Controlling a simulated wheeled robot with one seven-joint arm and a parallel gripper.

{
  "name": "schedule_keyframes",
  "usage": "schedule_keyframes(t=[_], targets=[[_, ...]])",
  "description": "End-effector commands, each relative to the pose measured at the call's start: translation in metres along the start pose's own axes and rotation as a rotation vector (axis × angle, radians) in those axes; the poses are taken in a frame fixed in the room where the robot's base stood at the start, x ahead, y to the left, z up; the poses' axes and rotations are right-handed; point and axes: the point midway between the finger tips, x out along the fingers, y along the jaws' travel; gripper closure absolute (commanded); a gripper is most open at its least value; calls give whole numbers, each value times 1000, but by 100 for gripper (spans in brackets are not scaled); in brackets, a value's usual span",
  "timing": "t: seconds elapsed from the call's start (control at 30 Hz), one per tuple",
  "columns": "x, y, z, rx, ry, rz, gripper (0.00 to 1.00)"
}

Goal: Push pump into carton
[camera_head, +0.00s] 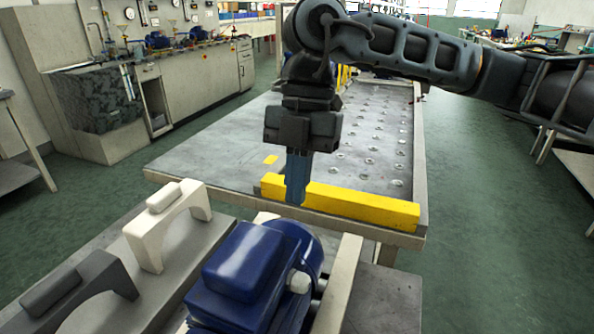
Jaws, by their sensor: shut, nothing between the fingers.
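A blue pump (245,275) with a dark blue motor body and a white round cap sits in the lower middle of the head view. Its lower part is cut off by the picture edge. My gripper (296,200) points down beyond the pump, in front of the yellow bar on the table edge. Its blue-grey fingers are shut with nothing between them. The fingertips appear apart from the pump, though the depth gap is hard to judge. I cannot make out a carton in this view.
A yellow bar (365,206) runs along the near edge of a metal table with rollers (215,160). A white handle-shaped piece (165,222) and a dark grey one (75,295) stand on a grey surface at the left.

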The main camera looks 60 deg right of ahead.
Motion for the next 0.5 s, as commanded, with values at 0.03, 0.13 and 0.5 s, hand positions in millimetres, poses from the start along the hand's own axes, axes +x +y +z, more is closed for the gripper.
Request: schedule_keyframes(t=[0.03,0.13,0.5], targets=[[10,0,2,0,3,-1,100],[22,0,6,0,2,-1,100],[69,0,21,-1,-1,-1,100]])
